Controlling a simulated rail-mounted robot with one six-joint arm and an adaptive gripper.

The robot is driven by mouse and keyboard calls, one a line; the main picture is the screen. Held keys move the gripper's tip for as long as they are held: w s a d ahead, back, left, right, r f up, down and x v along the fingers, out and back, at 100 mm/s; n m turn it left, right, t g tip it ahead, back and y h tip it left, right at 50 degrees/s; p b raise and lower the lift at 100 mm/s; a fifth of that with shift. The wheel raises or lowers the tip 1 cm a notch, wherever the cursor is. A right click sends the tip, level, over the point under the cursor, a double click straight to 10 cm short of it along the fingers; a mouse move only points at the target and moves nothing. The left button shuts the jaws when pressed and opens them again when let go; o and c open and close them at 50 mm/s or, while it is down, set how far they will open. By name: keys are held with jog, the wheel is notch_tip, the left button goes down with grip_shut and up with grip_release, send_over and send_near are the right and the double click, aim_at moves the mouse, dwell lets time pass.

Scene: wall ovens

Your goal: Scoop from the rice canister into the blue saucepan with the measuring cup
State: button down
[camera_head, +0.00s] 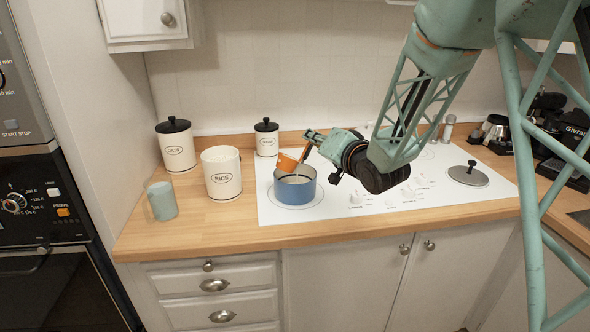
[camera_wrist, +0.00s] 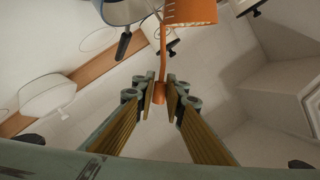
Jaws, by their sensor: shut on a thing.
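The orange measuring cup (camera_head: 287,162) is tilted over the left part of the blue saucepan (camera_head: 294,192); I cannot tell whether it touches the rim or holds rice. My gripper (camera_head: 312,141) is shut on the cup's handle, above and right of the pan. In the wrist view the handle (camera_wrist: 163,50) runs between my fingers (camera_wrist: 165,90) to the cup (camera_wrist: 190,11), beside part of the saucepan (camera_wrist: 120,12). The saucepan stands on the white cooktop with a pale interior. The cream rice canister (camera_head: 223,178) stands upright without a lid on the counter, left of the pan.
A lidded canister (camera_head: 176,147) stands behind and left of the rice canister, and a smaller lidded one (camera_head: 266,139) behind the pan. A teal mug (camera_head: 162,201) is at the counter's left. A dark round lid (camera_head: 468,175) lies on the right of the cooktop (camera_head: 400,201).

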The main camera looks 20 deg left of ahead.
jog(key=shift+w+d+f+m+g, duration=0.4)
jog(key=shift+w+m, duration=0.2)
jog(key=shift+m, duration=0.2)
dwell(1.9)
jog(key=shift+w+d+f+m+g+p, duration=0.3)
jog(key=shift+f+m+p, duration=0.35)
jog(key=shift+p, duration=1.05)
jog(key=shift+w+d+f+m+g+p, duration=0.1)
jog(key=shift+w+f+m+g+p, duration=0.45)
jog(key=shift+p, duration=1.15)
dwell(1.9)
